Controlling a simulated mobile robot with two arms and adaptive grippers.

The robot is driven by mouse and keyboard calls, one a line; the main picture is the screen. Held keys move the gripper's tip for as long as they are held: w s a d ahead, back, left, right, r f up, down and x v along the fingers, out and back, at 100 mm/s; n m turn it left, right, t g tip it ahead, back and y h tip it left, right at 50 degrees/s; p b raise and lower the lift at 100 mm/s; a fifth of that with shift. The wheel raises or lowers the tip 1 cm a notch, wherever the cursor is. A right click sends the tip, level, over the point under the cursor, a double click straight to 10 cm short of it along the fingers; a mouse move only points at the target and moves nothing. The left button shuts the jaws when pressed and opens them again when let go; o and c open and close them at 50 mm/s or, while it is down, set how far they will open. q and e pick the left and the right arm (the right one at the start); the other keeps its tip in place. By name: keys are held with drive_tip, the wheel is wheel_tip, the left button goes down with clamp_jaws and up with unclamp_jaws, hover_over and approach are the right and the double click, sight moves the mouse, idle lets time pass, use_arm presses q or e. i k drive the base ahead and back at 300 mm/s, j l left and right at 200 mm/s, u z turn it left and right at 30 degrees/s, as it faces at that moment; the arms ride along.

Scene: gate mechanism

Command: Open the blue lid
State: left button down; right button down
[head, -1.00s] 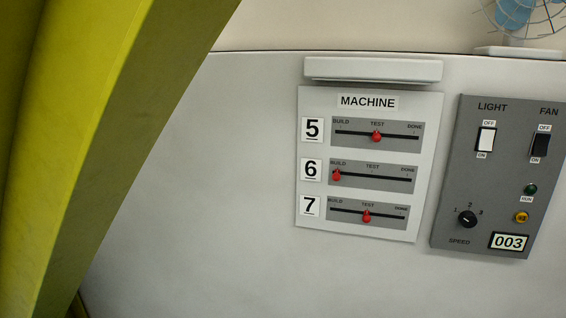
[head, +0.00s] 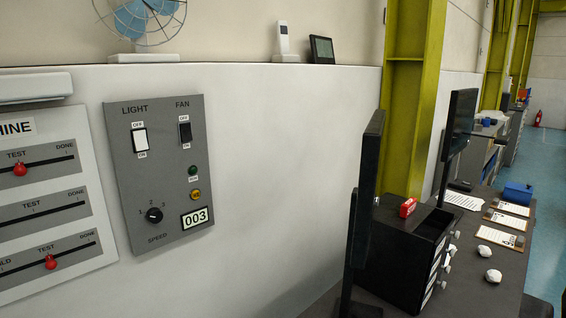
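A small blue box (head: 517,193) sits on the dark desk at the far right of the head view. It is too small and distant to tell its lid from its body, or whether a lid is open or shut. Neither of my grippers is in view.
A black drawer unit (head: 402,263) with a red object (head: 407,207) on top stands on the desk (head: 485,290), beside dark monitors (head: 365,190) and clipboards (head: 501,237). A grey control panel (head: 160,175) is on the wall at left. Blue floor (head: 547,190) shows at right.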

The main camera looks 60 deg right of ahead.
sight(528, 189)
drive_tip(key=z, duration=3.45)
drive_tip(key=l, duration=0.3)
drive_tip(key=i+l, duration=0.15)
drive_tip(key=l, duration=0.15)
drive_tip(key=i+l+z, duration=0.15)
drive_tip(key=l, duration=0.25)
drive_tip(key=i+l+z, duration=0.35)
drive_tip(key=i+l, duration=0.15)
drive_tip(key=l, duration=0.15)
drive_tip(key=i+l+z, duration=0.1)
drive_tip(key=i, duration=0.35)
drive_tip(key=i+l, duration=0.15)
drive_tip(key=i, duration=0.3)
drive_tip(key=i+l, duration=0.1)
drive_tip(key=i, duration=0.6)
drive_tip(key=i+l+u, duration=0.1)
drive_tip(key=i, duration=0.65)
drive_tip(key=i+l, duration=0.1)
drive_tip(key=i, duration=0.6)
drive_tip(key=i+j+u, duration=0.1)
drive_tip(key=i+u, duration=0.35)
drive_tip(key=i, duration=0.4)
drive_tip(key=i+l+u, duration=0.25)
drive_tip(key=i+u, duration=0.2)
drive_tip(key=i, duration=0.4)
drive_tip(key=i+j+u, duration=0.1)
drive_tip(key=i+u, duration=0.85)
drive_tip(key=k+l, duration=0.05)
drive_tip(key=k, duration=0.05)
